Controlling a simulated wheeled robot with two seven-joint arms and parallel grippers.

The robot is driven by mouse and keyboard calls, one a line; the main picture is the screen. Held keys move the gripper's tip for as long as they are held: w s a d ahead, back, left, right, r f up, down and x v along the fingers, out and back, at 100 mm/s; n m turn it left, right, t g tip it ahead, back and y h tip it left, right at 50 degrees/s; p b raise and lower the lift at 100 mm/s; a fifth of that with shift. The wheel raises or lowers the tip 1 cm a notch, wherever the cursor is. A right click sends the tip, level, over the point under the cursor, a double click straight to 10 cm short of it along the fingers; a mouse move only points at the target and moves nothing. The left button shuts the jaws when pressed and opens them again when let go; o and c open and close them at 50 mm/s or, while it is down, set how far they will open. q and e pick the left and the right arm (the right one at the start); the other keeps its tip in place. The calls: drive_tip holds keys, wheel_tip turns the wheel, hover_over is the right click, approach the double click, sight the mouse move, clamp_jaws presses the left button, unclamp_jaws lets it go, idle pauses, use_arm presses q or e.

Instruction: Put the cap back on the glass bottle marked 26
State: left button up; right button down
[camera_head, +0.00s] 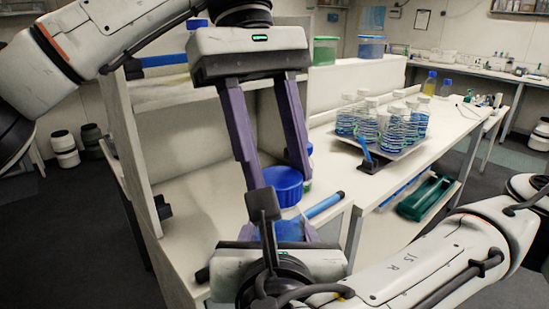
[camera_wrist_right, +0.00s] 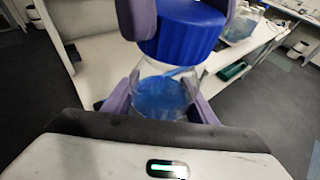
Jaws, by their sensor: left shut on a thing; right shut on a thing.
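The blue cap (camera_head: 284,184) is between the purple fingers of my left gripper (camera_head: 278,174), which reaches down from above and is shut on it. The cap also shows large in the right wrist view (camera_wrist_right: 187,32). Directly below it is a clear glass bottle (camera_wrist_right: 163,88) with blue liquid, upright or slightly tilted. My right gripper (camera_wrist_right: 160,106) is shut on the bottle's body. The cap is over the bottle's top; I cannot tell whether it is seated on the neck. The bottle's number is not visible. In the head view my right gripper partly hides the bottle.
Several bottles with blue liquid (camera_head: 368,125) stand on a white tray (camera_head: 405,151) on the bench at right. A blue stick-like thing (camera_head: 325,204) lies near my grippers. A shelf panel (camera_head: 140,165) rises at left. A green rack (camera_head: 426,197) sits on the lower shelf.

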use_arm(q)
drive_tip(key=m, duration=0.1)
drive_tip(key=m+y, duration=0.1)
drive_tip(key=shift+s+d+m+g, duration=0.1)
drive_tip(key=shift+d+m+g, duration=0.05)
drive_tip(key=shift+m+g, duration=0.15)
drive_tip(key=shift+r+m, duration=0.1)
drive_tip(key=shift+m, duration=0.7)
drive_tip(key=o, duration=1)
drive_tip(key=shift+c, duration=0.4)
